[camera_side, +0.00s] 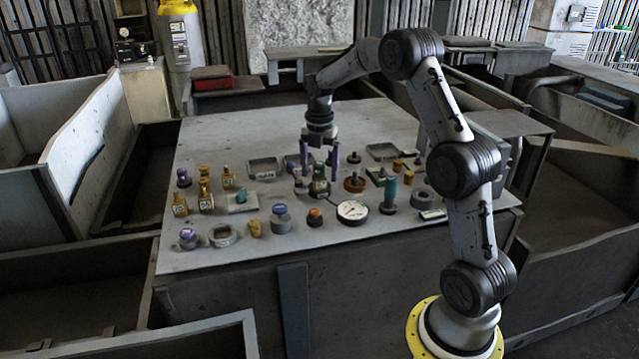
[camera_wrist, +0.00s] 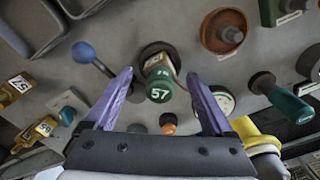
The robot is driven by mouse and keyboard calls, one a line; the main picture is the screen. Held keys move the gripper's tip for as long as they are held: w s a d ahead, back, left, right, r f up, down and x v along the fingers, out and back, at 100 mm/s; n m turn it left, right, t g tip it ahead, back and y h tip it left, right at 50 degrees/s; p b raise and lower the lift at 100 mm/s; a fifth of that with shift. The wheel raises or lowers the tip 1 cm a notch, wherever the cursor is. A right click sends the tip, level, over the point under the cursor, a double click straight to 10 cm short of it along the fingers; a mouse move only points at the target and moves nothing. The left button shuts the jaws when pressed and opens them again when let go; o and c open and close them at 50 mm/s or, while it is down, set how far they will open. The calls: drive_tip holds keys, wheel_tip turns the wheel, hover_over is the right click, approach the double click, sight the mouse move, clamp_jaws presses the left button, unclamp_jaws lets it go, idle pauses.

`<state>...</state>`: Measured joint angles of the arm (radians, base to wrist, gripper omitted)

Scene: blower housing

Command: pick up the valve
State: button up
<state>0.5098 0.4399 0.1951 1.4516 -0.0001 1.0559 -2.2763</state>
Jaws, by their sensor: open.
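A green-capped part marked 57 (camera_wrist: 159,88), likely the valve, stands on a dark round base in the wrist view. In the side view this part (camera_side: 319,188) stands upright on the table below my gripper. My gripper (camera_side: 320,168) points down over it with its purple fingers apart. In the wrist view my gripper (camera_wrist: 160,76) is open and empty, and the green cap shows between the two fingertips. I cannot tell whether the fingers touch it. No label names the valve.
A blue ball on a rod (camera_wrist: 83,52) lies close to the left finger. A teal-handled part (camera_side: 390,193), a white dial gauge (camera_side: 352,210) and an orange round part (camera_side: 354,183) stand nearby. Several yellow tagged parts (camera_side: 206,200) stand left. The table's back (camera_side: 230,125) is clear.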

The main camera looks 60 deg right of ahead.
drive_tip(key=shift+f, duration=1.1)
drive_tip(key=shift+r, duration=0.1)
clamp_jaws()
